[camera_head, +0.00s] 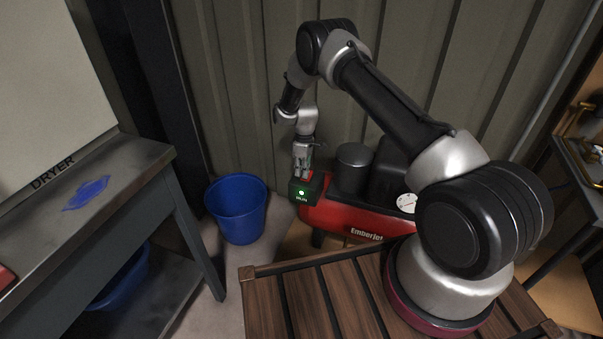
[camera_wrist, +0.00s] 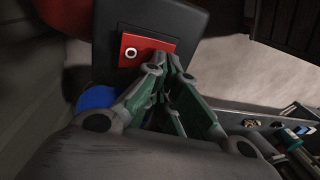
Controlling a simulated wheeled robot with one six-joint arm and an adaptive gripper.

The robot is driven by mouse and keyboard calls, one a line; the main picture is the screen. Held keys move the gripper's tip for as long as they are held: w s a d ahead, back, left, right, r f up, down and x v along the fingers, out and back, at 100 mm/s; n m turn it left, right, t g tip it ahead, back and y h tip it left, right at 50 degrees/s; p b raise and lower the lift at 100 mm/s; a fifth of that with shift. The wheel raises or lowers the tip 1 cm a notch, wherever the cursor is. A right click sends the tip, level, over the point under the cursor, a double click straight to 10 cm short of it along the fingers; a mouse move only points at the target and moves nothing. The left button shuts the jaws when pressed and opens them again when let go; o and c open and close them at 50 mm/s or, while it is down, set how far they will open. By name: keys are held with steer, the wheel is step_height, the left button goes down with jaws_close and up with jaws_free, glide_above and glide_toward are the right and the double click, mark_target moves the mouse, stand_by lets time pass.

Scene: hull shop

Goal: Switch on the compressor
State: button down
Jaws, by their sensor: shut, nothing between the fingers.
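The compressor (camera_head: 340,215) is a red tank with black parts on top and the name Emberjet on its side, standing by the wall. At its left end is a dark control box (camera_head: 305,188) with a lit green panel reading RUN. My gripper (camera_head: 301,172) is at the top of that box. In the wrist view, my gripper (camera_wrist: 172,62) is shut and empty, its fingertips at the lower edge of a red rocker switch (camera_wrist: 147,50) with a white ring mark. The fingertips overlap the switch in the picture; I cannot tell whether they touch.
A blue bucket (camera_head: 238,207) stands on the floor left of the compressor. A grey workbench (camera_head: 130,165) marked DRYER, with a blue cloth or stain on it, is at the left. A slatted wooden surface (camera_head: 320,305) lies in front. A round gauge (camera_head: 406,203) shows on the compressor.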

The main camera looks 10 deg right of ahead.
mark_target(301, 179)
steer(key=shift+w+d+r, duration=0.2)
steer(key=shift+w+d, duration=0.05)
steer(key=shift+w, duration=0.15)
steer(key=shift+r, duration=0.1)
steer(key=shift+r, duration=0.35)
step_height(301, 179, up, 13)
steer(key=s+a, duration=0.1)
steer(key=shift+s, duration=0.3)
